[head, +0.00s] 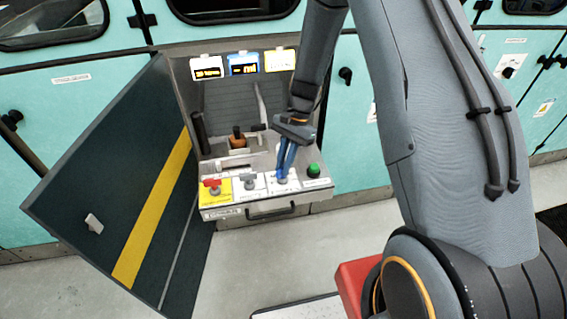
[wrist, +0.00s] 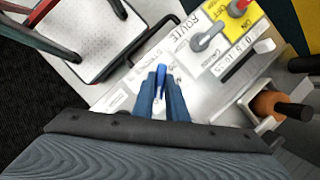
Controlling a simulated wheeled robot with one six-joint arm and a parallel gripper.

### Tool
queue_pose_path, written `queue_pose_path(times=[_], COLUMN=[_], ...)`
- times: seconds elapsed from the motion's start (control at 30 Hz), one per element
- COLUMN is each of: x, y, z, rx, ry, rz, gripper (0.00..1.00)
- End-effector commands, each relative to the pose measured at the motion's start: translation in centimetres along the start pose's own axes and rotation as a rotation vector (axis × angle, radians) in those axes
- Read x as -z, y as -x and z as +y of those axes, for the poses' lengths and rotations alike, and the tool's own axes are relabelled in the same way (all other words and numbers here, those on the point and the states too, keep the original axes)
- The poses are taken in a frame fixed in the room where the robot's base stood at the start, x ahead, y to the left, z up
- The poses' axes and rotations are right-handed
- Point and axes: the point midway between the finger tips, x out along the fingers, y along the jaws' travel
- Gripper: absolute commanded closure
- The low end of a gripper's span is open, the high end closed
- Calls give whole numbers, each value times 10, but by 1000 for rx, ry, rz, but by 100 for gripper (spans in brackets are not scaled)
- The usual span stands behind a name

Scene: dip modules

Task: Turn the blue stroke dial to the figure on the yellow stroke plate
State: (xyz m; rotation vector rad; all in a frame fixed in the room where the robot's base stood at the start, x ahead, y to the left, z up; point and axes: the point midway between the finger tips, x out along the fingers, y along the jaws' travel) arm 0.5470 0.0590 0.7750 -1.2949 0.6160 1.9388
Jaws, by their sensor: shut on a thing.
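The blue stroke dial (wrist: 161,72) shows between my fingertips in the wrist view, on a pale panel whose lettering is partly covered. My gripper (wrist: 160,86) is shut on it from above. In the head view my gripper (head: 283,174) reaches down to the front panel, and its fingers largely hide the dial. Three small lit plates hang at the top of the open cabinet: a left one (head: 207,68), a blue-framed middle one (head: 243,64) and a yellow-edged right one (head: 280,59).
Left of the dial are a grey route lever (head: 249,180) and a red handle (head: 212,184) on a yellow plate. A green button (head: 314,170) is to its right. An orange-brown knob (head: 237,138) stands behind. The cabinet door (head: 110,170) hangs open at left.

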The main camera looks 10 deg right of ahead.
Motion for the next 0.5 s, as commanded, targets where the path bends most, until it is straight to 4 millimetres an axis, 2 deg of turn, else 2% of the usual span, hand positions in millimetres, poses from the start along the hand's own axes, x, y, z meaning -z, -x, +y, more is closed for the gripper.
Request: queue_pose_path(times=[0.5], x=[-1], y=[0], z=[4], rx=[178], ry=[-429], rz=[0], gripper=[100])
